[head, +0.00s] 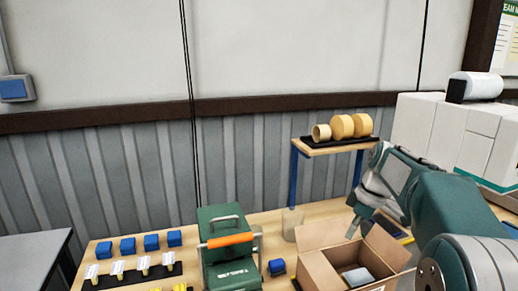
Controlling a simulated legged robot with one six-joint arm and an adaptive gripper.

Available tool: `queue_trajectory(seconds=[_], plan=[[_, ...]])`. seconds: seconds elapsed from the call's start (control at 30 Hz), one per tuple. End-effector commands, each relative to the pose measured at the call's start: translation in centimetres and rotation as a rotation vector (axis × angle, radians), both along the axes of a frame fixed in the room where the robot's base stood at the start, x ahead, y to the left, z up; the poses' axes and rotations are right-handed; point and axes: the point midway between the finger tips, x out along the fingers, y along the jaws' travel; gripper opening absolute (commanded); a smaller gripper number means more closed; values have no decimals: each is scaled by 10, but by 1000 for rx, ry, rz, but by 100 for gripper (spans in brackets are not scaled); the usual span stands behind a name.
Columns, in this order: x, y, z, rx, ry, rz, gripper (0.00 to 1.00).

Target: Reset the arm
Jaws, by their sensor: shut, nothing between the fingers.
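My teal and grey arm enters from the lower right in the head view. My gripper (361,216) hangs at its end, pointing down, just above and behind the open carton (322,270). Its fingers are shut and hold nothing. The carton stands on the wooden table with its flaps spread. A grey-blue item (357,276) lies inside it. My arm hides part of the table's right side.
A green case (228,247) with an orange handle stands left of the carton. Blue blocks (152,242) and small labelled items (142,264) are further left. Yellow rolls (342,126) sit on a raised shelf behind. A white machine (450,135) stands at right.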

Motion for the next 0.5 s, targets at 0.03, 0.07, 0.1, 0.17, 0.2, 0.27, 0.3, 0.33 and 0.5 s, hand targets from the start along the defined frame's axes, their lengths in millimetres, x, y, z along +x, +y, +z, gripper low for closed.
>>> queue_trajectory(seconds=[0.03, 0.07, 0.1, 0.17, 0.2, 0.27, 0.3, 0.33, 0.5], plan=[[-14, 7, 9, -17, -8, -49, 0], [-22, 11, 12, -26, -11, -83, 0], [-32, 15, 16, -40, -16, -129, 0], [-48, 22, 21, -55, -25, -197, 0], [-60, 26, 24, -65, -31, -243, 0], [-76, 32, 27, -76, -43, -311, 0], [-87, 35, 29, -83, -53, -356, 0], [-96, 37, 29, -88, -61, -391, 0], [-144, 51, 27, -94, -109, -577, 0]])
